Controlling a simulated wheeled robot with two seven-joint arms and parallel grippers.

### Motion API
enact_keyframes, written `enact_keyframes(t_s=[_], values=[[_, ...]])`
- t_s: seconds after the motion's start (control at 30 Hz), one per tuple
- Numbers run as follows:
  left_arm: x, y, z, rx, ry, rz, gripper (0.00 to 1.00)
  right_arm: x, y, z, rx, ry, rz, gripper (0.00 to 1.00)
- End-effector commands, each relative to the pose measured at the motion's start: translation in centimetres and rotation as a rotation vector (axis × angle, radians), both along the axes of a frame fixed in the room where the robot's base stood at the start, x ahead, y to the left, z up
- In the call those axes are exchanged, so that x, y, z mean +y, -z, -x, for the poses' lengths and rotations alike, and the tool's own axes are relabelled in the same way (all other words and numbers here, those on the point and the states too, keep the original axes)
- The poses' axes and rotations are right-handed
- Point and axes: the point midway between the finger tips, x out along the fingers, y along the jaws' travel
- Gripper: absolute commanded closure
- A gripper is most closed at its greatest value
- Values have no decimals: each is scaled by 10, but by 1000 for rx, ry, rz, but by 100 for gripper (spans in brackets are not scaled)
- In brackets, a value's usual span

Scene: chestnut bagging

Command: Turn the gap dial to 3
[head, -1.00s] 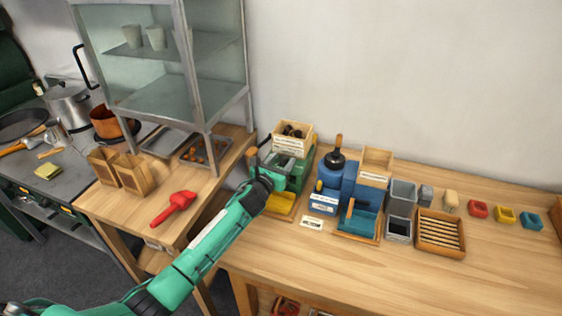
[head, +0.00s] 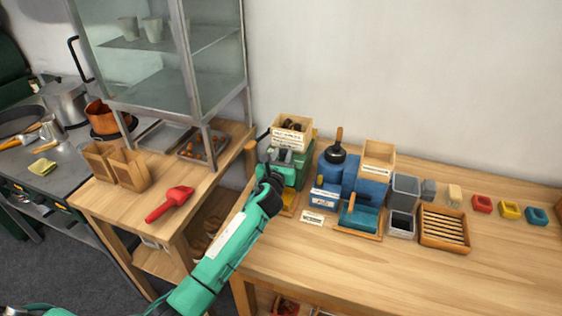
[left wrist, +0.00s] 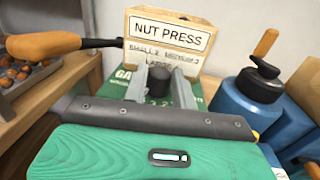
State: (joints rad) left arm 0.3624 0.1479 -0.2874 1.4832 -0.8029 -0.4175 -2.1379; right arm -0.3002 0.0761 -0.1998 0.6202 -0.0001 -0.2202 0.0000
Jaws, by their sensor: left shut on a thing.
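The nut press (head: 304,165) is a green machine with a wooden box on top, at the left end of the long table. Its sign (left wrist: 168,38) reads NUT PRESS in the left wrist view, with smaller blurred lines below. The gap dial (left wrist: 158,83) is a dark round knob on the green front panel, whose lettering is mostly covered. My left gripper (left wrist: 160,92) is shut on the dial, one grey finger on each side. In the head view my left gripper (head: 277,160) is at the press front and hides the dial. The dial's setting cannot be read. My right gripper is out of view.
The press's wooden-handled lever (left wrist: 60,44) sticks out left, near the gripper. A blue machine (head: 340,178) with a crank stands close on the right. A red scoop (head: 170,204) lies on the side table. The front of the long table is clear.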

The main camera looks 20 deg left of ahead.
Motion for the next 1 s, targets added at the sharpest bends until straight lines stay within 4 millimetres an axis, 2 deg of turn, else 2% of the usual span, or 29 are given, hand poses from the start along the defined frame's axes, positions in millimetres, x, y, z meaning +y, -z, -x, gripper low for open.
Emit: enact_keyframes(t_s=[0.03,0.1,0.5,0.63,0.83,1.0], values=[[-3,6,0,0,-43,5,96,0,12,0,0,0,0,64],[-5,5,-1,-1,-109,4,96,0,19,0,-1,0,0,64],[-13,2,-4,1,-479,2,96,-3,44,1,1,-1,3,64],[-15,2,-6,1,-580,1,96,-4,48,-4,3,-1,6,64],[-16,2,-7,1,-700,0,96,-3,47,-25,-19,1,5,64],[-17,1,-8,2,-763,0,96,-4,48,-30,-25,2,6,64]])
